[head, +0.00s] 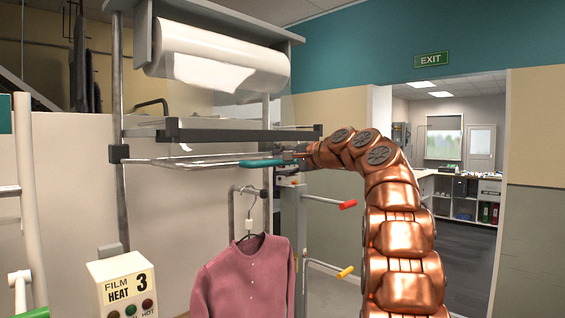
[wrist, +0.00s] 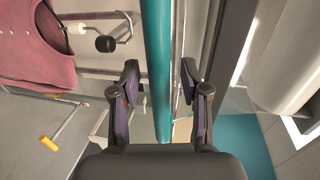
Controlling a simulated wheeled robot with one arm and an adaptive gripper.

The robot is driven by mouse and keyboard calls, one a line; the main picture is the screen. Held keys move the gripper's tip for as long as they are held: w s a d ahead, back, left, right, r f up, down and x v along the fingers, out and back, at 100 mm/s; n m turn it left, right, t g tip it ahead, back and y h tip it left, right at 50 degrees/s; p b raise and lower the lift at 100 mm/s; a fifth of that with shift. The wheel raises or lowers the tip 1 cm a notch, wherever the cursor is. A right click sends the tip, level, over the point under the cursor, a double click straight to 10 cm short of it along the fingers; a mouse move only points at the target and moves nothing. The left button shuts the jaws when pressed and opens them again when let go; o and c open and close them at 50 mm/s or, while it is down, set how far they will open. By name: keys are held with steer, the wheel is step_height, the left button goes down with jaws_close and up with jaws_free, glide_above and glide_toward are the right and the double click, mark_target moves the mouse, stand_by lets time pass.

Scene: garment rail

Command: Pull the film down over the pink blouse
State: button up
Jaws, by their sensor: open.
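The pink blouse (head: 245,278) hangs on a hanger below the rack; part of it shows in the wrist view (wrist: 38,45). The white film roll (head: 215,58) sits high on the rack. A teal grip (head: 262,163) lies along the front of a wire frame, above the blouse. My gripper (head: 290,155) is at the right end of that grip, small and partly hidden in the head view. In the wrist view my gripper (wrist: 160,82) is open, with the teal grip (wrist: 157,60) running between its fingers and a gap on each side. No film shows over the blouse.
A dark crossbar (head: 230,135) runs just above the wire frame. A post with a red-tipped arm (head: 347,204) and a yellow-tipped arm (head: 345,271) stands right of the blouse. A film heat box (head: 122,285) stands at the lower left. A doorway opens at right.

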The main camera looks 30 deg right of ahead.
steer(key=shift+c, duration=0.2)
jaws_close()
stand_by(0.4)
